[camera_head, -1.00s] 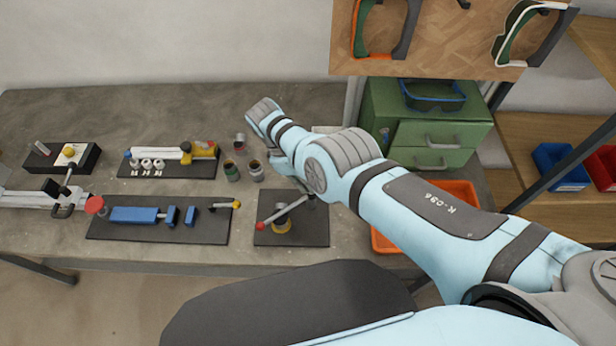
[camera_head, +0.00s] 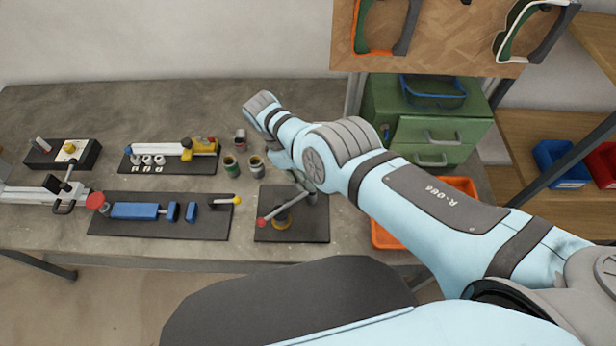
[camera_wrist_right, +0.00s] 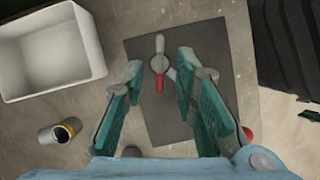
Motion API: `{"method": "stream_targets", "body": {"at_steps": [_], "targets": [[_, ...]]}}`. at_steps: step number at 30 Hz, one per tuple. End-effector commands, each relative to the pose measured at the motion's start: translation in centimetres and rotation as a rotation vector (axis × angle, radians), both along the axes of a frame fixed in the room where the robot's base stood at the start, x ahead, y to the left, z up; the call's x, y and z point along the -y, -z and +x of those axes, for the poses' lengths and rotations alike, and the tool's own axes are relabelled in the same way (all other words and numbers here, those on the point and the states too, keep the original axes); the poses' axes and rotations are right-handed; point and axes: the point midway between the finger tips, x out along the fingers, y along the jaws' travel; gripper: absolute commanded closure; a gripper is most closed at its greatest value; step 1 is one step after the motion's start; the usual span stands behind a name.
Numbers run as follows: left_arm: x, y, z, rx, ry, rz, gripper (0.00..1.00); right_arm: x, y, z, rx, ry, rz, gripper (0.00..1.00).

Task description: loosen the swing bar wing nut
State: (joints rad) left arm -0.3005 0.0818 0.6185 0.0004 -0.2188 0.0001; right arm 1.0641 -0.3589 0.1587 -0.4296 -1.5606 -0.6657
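In the right wrist view, the wing nut (camera_wrist_right: 160,64), grey with one red wing, sits over a dark plate (camera_wrist_right: 150,112). My right gripper (camera_wrist_right: 161,72) is open, its two teal fingers apart, with the nut showing between the fingertips. I cannot tell how high the fingers are above it; no contact shows. In the head view, the dark plate (camera_head: 265,197) carries a fixture with a rod ending in a red ball (camera_head: 262,222). My right arm hides part of this fixture. My left gripper is not in view.
A blue-part fixture board (camera_head: 215,225) lies further left. An orange bin (camera_head: 460,186) and green drawer cabinet (camera_head: 440,130) are at right. A white box (camera_wrist_right: 45,50) shows in the wrist view.

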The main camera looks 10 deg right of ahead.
Motion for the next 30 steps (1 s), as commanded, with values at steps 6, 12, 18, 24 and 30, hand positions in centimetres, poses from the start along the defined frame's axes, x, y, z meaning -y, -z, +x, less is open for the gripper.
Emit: {"method": "stream_targets", "body": {"at_steps": [6, 12, 18, 24, 30], "targets": [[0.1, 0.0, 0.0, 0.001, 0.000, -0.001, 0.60, -1.6, -4.4, 1.0, 0.002, -0.001, -0.001, 0.73], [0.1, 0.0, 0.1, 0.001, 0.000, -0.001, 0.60, -2.2, -6.1, 1.2, -0.002, 0.000, -0.002, 0.73], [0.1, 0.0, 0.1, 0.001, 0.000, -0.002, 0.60, -2.2, -6.0, 1.2, -0.002, 0.000, -0.002, 0.73], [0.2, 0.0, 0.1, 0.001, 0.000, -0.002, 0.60, -2.2, -6.0, 1.2, -0.001, 0.000, -0.003, 0.73], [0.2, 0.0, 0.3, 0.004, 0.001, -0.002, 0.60, -2.4, -6.0, 1.2, -0.002, -0.004, -0.002, 0.73]]}}
